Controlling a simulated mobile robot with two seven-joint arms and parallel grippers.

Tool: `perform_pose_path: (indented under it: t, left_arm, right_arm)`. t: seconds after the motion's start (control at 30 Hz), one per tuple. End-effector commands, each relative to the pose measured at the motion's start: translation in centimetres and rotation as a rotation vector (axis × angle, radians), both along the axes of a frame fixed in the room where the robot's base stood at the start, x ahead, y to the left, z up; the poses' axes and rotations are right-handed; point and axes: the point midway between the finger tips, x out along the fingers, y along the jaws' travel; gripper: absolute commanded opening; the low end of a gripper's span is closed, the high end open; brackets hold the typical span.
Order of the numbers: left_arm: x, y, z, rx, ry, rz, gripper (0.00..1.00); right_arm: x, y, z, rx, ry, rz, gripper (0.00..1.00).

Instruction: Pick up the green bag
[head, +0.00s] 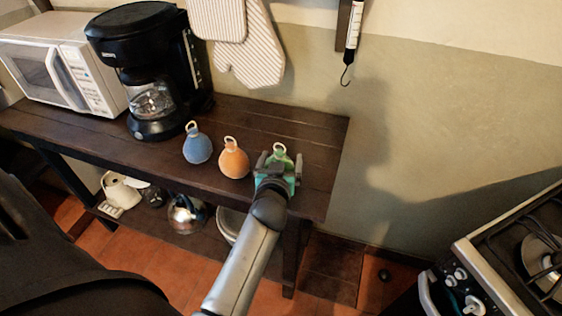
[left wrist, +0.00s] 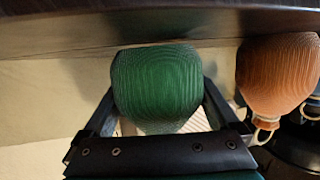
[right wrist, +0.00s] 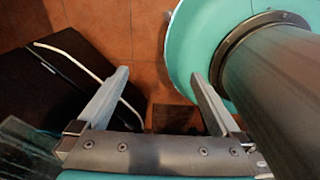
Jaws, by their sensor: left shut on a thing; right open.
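The green bag (head: 281,151) is at the right end of the dark wooden shelf, with a pale loop on top, and is partly hidden by my left gripper (head: 278,166). In the left wrist view, the ribbed green bag (left wrist: 157,85) sits between the two fingers of my left gripper (left wrist: 158,95), which is shut on it. I cannot tell whether the bag still touches the shelf top. My right gripper (right wrist: 157,85) is open and empty above the floor in the right wrist view; it does not show in the head view.
An orange bag (head: 234,160) stands just left of the green one, and a blue bag (head: 197,146) beyond it. A coffee maker (head: 150,65) and a white microwave (head: 62,65) stand farther left. A stove (head: 520,255) is at the right.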

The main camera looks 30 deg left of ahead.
Motion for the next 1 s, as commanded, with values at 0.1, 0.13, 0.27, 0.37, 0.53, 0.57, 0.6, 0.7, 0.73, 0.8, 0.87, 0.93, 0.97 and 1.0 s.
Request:
perform_pose_path:
  t: [0.1, 0.13, 0.27, 0.37, 0.53, 0.57, 0.6, 0.7, 0.73, 0.8, 0.87, 0.93, 0.97, 1.0]
  left_arm:
    - [0.1, 0.0, 1.8, 0.002, -0.009, -0.002, 0.16]
    - [0.1, 0.0, 2.3, 0.003, -0.008, -0.002, 0.16]
    - [0.1, 0.0, 5.3, 0.003, -0.011, -0.002, 0.16]
    - [0.1, 0.0, 8.3, 0.003, -0.013, -0.002, 0.16]
    - [0.1, 0.0, 13.3, 0.003, -0.014, -0.001, 0.16]
    - [0.1, 0.0, 14.1, 0.002, -0.013, -0.001, 0.16]
    - [0.1, 0.0, 15.0, 0.002, -0.012, -0.002, 0.16]
    - [0.1, 0.0, 17.0, 0.001, -0.011, -0.001, 0.16]
    - [0.1, 0.0, 17.5, 0.002, -0.011, -0.002, 0.16]
    - [0.1, 0.0, 18.4, 0.002, -0.010, -0.001, 0.16]
    - [0.1, 0.0, 19.0, 0.002, -0.009, 0.000, 0.16]
    - [0.1, 0.0, 19.4, 0.002, -0.008, -0.002, 0.16]
    - [0.1, 0.0, 19.6, 0.003, -0.008, -0.002, 0.16]
    - [0.1, 0.0, 19.7, 0.002, -0.007, -0.002, 0.16]
  right_arm:
    - [0.1, 0.0, 0.8, 0.000, -0.001, 0.000, 1.00]
    - [0.1, 0.0, 1.1, 0.000, -0.001, 0.000, 1.00]
    - [0.1, 0.0, 2.3, 0.000, -0.001, 0.001, 1.00]
    - [0.1, 0.0, 3.4, 0.000, -0.002, 0.001, 1.00]
    - [0.1, 0.0, 4.9, 0.000, -0.002, 0.001, 1.00]
    - [0.1, 0.0, 5.2, 0.000, -0.002, 0.001, 1.00]
    - [0.1, 0.0, 5.4, 0.000, -0.002, 0.001, 1.00]
    - [0.1, 0.0, 5.9, 0.000, -0.002, 0.001, 1.00]
    - [0.1, 0.0, 6.0, 0.000, -0.002, 0.001, 1.00]
    - [0.1, 0.0, 6.2, 0.000, -0.002, 0.001, 1.00]
    - [0.1, 0.0, 6.4, 0.000, -0.002, 0.001, 1.00]
    - [0.1, 0.0, 6.4, 0.000, -0.002, 0.001, 1.00]
    - [0.1, 0.0, 6.5, 0.000, -0.002, 0.001, 1.00]
    - [0.1, 0.0, 6.5, 0.000, -0.002, 0.001, 1.00]
